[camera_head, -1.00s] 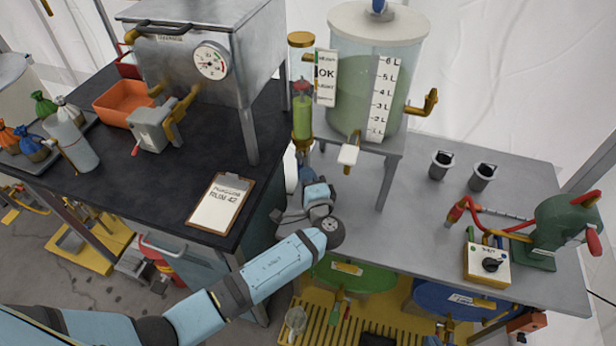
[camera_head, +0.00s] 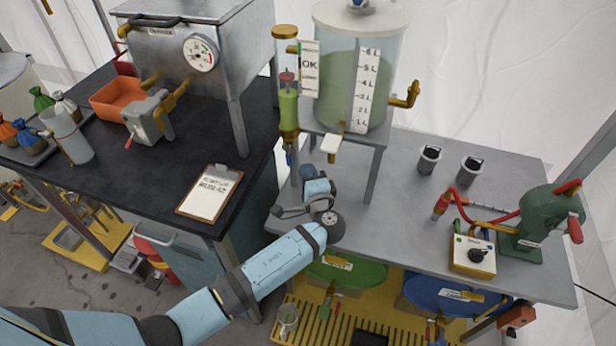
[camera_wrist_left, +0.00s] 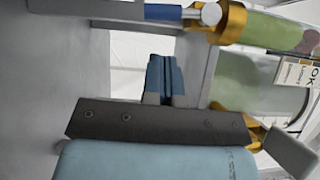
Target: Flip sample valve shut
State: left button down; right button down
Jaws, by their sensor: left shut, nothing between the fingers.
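A brass valve with a blue handle (camera_wrist_left: 160,12) sits under a green-filled sight tube (camera_head: 288,108). In the left wrist view the handle lies in line with the tube. A brass tap with a white lever (camera_head: 331,143) stands out from the front of the tank; neither is labelled as the sample valve. My left gripper (camera_head: 309,172) is just below and right of the sight tube. Its blue-grey fingers (camera_wrist_left: 165,75) are shut and empty, apart from the blue handle. The arm partly hides the fingertips in the head view. My right gripper is out of view.
The clear tank (camera_head: 350,85) of green liquid stands on a metal stand on the grey bench (camera_head: 400,215). A green pump (camera_head: 540,220) and a yellow switch box (camera_head: 472,256) are at the right. A black-topped table (camera_head: 130,190) with a clipboard is at the left.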

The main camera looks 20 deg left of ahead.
pick_arm(q)
jog(key=b+v, duration=0.1)
jog(key=v, duration=0.9)
jog(key=shift+r, duration=0.25)
